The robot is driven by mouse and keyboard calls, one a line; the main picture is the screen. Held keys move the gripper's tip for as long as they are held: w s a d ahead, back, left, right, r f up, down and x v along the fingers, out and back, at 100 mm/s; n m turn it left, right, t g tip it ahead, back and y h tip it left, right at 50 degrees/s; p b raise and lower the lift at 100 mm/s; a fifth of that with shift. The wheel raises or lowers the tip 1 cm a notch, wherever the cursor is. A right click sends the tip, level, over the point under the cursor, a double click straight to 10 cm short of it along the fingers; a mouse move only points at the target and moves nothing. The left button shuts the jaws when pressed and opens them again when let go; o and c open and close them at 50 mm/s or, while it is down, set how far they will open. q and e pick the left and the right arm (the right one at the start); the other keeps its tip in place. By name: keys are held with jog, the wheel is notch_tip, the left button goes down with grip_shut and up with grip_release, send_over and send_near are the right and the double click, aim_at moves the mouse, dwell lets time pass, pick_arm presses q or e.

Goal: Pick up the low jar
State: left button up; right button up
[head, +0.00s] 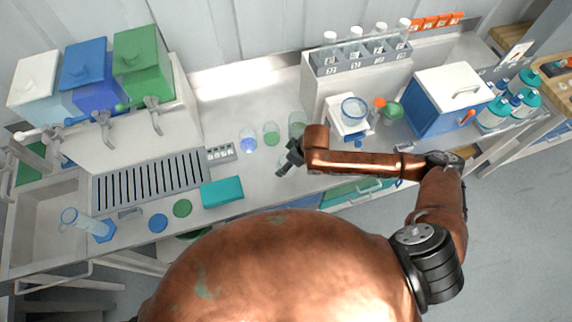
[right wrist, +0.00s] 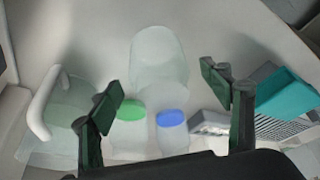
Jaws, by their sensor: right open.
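My right gripper (head: 283,170) is open above the counter, in front of the clear vessels. In the right wrist view, the space between its open fingers (right wrist: 163,86) is empty. A wide clear jar (right wrist: 159,62) shows beyond the fingertips there, apart from them. Closer in are a vessel with green (right wrist: 130,111) and one with blue (right wrist: 172,119). In the head view, a vessel with blue (head: 249,143) and one with green (head: 271,134) stand left of my arm; another clear vessel (head: 297,121) is partly hidden. I cannot tell for certain which is the low jar. My left gripper is out of view.
A teal box (head: 222,192) lies left of my right gripper, beside the drain grate (head: 150,184). A clear handled vessel (right wrist: 60,108) is close to the left finger. A grey bottle rack (head: 355,60) and a blue-white cooler (head: 448,97) stand at right.

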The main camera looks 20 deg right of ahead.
jog(key=shift+a+f, duration=0.15)
jog(key=shift+f, duration=0.2)
jog(key=shift+c, duration=0.2)
jog(key=c, duration=1.2)
jog(key=shift+r, duration=0.15)
